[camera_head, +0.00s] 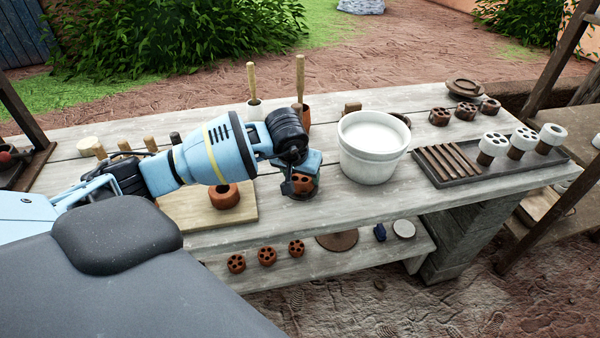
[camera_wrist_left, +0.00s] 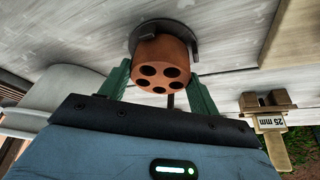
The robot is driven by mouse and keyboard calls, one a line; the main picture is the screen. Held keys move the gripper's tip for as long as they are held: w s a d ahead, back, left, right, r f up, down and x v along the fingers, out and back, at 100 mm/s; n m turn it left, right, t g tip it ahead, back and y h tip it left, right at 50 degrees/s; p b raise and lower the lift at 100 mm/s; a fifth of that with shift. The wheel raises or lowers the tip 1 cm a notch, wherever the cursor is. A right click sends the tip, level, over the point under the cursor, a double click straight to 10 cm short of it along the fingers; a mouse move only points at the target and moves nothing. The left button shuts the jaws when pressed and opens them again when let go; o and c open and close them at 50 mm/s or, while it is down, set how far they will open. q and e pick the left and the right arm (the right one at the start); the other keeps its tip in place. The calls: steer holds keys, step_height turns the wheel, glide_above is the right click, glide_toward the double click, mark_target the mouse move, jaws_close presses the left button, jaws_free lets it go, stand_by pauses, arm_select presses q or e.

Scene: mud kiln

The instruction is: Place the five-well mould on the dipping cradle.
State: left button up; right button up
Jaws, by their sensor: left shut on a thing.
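The five-well mould (camera_head: 302,183) is a short terracotta cylinder with five round holes in its face; the left wrist view shows that face (camera_wrist_left: 160,80) plainly. My left gripper (camera_wrist_left: 160,88) has its green fingers on either side of the mould and is shut on it. A dark grey round stand with raised prongs (camera_wrist_left: 172,38), apparently the dipping cradle, lies right behind the mould. The mould overlaps it in both views; I cannot tell whether it rests fully on it. In the head view my left wrist hides part of both. My right gripper is not in view.
A white bucket (camera_head: 372,160) of pale liquid stands just right of my gripper. A wooden board (camera_head: 178,204) with a terracotta ring (camera_head: 225,196) is to the left. A dark tray (camera_head: 478,178) with slats and white-topped moulds is far right. A 25 mm gauge (camera_wrist_left: 268,108) shows nearby.

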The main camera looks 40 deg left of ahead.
arm_select(q)
steer(key=shift+f, duration=0.1)
steer(key=shift+f, duration=0.1)
steer(key=o, duration=1.1)
steer(key=shift+r, duration=0.5)
steer(key=v, duration=1.1)
steer(key=shift+s+r+p, duration=0.15)
steer(key=shift+s+p, duration=0.05)
steer(key=shift+p, duration=0.1)
